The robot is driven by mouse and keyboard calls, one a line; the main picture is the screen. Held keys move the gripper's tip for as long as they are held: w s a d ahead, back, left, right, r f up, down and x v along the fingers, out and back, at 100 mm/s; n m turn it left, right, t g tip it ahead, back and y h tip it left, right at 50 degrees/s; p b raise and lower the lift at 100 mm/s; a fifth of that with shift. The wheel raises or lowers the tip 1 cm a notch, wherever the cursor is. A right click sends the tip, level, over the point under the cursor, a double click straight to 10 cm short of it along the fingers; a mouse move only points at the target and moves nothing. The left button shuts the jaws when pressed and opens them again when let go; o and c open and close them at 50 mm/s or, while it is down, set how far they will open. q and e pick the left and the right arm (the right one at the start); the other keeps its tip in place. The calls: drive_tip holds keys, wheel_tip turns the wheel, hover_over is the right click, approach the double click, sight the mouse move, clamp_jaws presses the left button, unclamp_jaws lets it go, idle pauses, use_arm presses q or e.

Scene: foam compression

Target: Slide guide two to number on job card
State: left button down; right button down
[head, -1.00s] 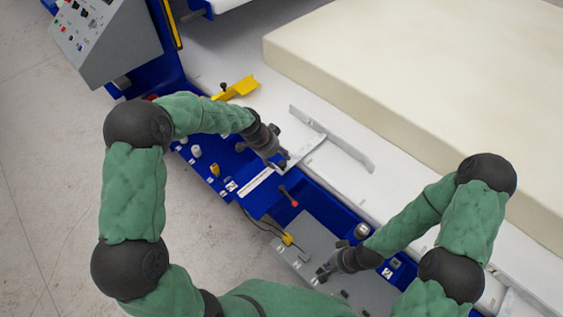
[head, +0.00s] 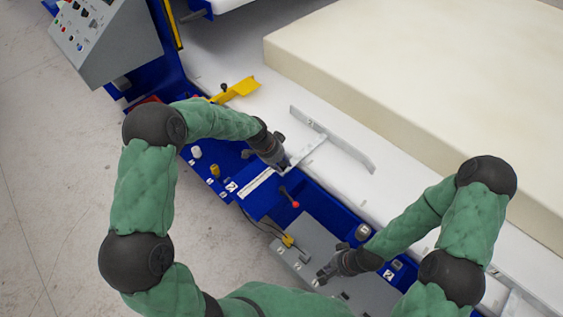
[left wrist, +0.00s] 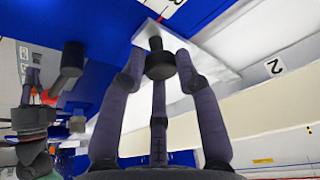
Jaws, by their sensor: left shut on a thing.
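Guide two is a thin grey metal fence (head: 345,150) with a flat arm, lying on the white bed; a small "2" label shows on it. In the left wrist view its "2" plate (left wrist: 274,66) is at the right. My left gripper (head: 283,165) is at the near end of the arm. In the left wrist view my left gripper (left wrist: 159,65) has its fingers closed around a black knob (left wrist: 158,48) on the metal bar. My right gripper (head: 322,279) hangs over the grey panel; its fingers are too small to read. I cannot make out a job card.
A large cream foam block (head: 430,80) lies on the white bed (head: 225,55) behind the fence. A yellow guide (head: 238,90) stands farther left. A blue rail (head: 330,205) with a white scale strip (head: 257,184) and red-tipped lever (head: 293,201) runs along the front.

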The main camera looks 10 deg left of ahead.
use_arm(q)
drive_tip(key=shift+s+a+r+b, duration=0.1)
drive_tip(key=shift+s+a+b, duration=0.05)
drive_tip(key=shift+s+a, duration=0.55)
drive_tip(key=shift+s+a+b, duration=0.1)
drive_tip(key=shift+s+a, duration=0.25)
drive_tip(key=shift+s, duration=0.5)
drive_tip(key=shift+s+a+r+b, duration=0.1)
drive_tip(key=shift+s+a+b, duration=0.05)
drive_tip(key=shift+s+a, duration=0.55)
drive_tip(key=shift+s+d, duration=0.1)
drive_tip(key=shift+d, duration=0.1)
drive_tip(key=c, duration=0.9)
unclamp_jaws()
drive_tip(key=shift+f, duration=0.1)
drive_tip(key=v, duration=1.2)
